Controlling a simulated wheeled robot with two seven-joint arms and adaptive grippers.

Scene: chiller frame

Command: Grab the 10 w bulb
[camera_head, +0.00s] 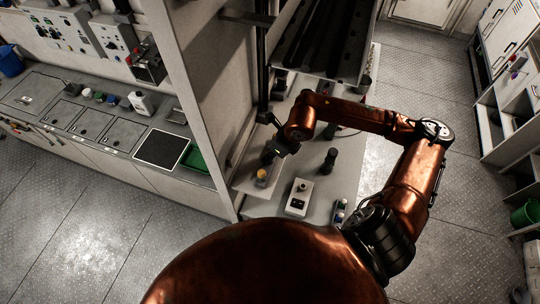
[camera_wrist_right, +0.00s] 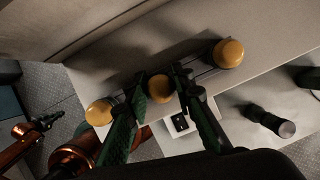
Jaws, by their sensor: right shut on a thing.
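Three yellow-orange round bulbs stand in a row in the right wrist view: a left bulb (camera_wrist_right: 99,112), a middle bulb (camera_wrist_right: 159,88) and a right bulb (camera_wrist_right: 228,53). No wattage marking can be read on any of them. My right gripper (camera_wrist_right: 157,80) has its two dark fingers on either side of the middle bulb and is shut on it. In the head view my right gripper (camera_head: 273,151) reaches down beside the wall panel, with one yellow bulb (camera_head: 261,173) showing just below it. A dark gripper, likely my left (camera_wrist_right: 42,124), shows small in the wrist view; its jaws are unclear.
A white box with a dark top patch (camera_head: 298,197) and a dark upright cylinder (camera_head: 329,160) stand on the grey counter (camera_head: 318,215) close to the gripper. A tall wall panel (camera_head: 195,100) borders it on the left. A black frame (camera_head: 315,45) stands behind.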

